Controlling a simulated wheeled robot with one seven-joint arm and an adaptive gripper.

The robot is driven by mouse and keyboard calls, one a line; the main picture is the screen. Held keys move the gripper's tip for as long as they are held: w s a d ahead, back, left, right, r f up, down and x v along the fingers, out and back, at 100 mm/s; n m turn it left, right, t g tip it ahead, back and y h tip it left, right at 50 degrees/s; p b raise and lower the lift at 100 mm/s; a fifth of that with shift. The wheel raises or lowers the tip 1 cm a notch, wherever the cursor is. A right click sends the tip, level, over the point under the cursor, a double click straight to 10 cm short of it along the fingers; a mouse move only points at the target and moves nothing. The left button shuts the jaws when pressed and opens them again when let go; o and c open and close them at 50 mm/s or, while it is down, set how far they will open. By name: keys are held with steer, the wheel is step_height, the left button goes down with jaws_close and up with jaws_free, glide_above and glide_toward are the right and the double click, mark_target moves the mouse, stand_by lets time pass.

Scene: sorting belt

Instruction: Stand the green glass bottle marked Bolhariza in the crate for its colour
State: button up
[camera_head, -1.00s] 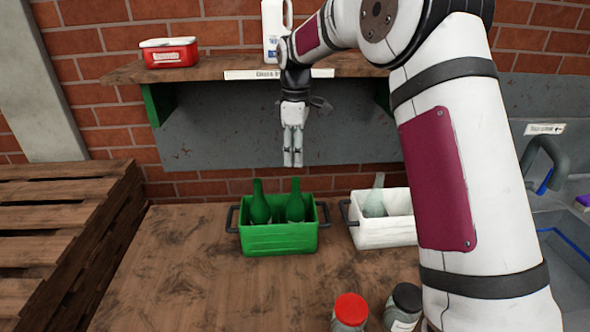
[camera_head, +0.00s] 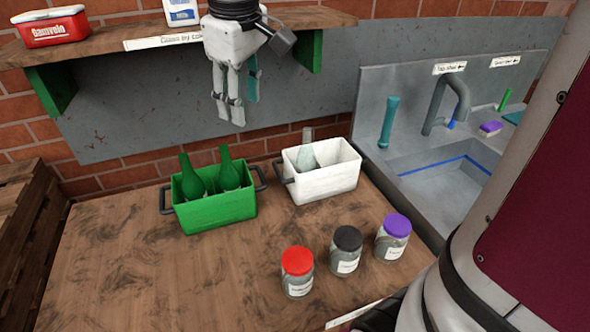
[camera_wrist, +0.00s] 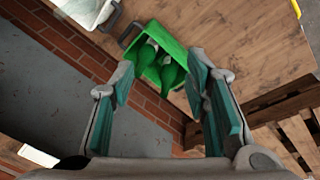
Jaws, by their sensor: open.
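My gripper (camera_head: 234,112) is open and empty, pointing down in front of the grey wall panel, above and behind the crates. The green crate (camera_head: 216,215) stands at the back of the wooden table. One green bottle (camera_head: 190,180) stands in its left part and another green bottle (camera_head: 229,172) in its right part. No marking is readable on either, so I cannot tell which is Bolhariza. In the wrist view the green crate (camera_wrist: 169,42) shows between and beyond my open fingers, with both bottles in it.
A white crate (camera_head: 325,186) holding a clear bottle (camera_head: 306,150) stands right of the green one. Jars with red (camera_head: 297,262), black (camera_head: 348,240) and purple (camera_head: 396,226) lids stand in front. A shelf (camera_head: 120,38) hangs above; a sink (camera_head: 440,180) lies right. The table's left front is clear.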

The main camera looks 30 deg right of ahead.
steer(key=s+f+m+t, duration=0.1)
steer(key=s+f+m, duration=0.1)
steer(key=s, duration=0.7)
steer(key=s+f+m+t, duration=0.1)
steer(key=s+m, duration=0.3)
steer(key=s, duration=0.5)
steer(key=shift+s+d+f+y, duration=0.2)
steer(key=shift+d+f+y, duration=0.1)
steer(key=shift+f, duration=0.5)
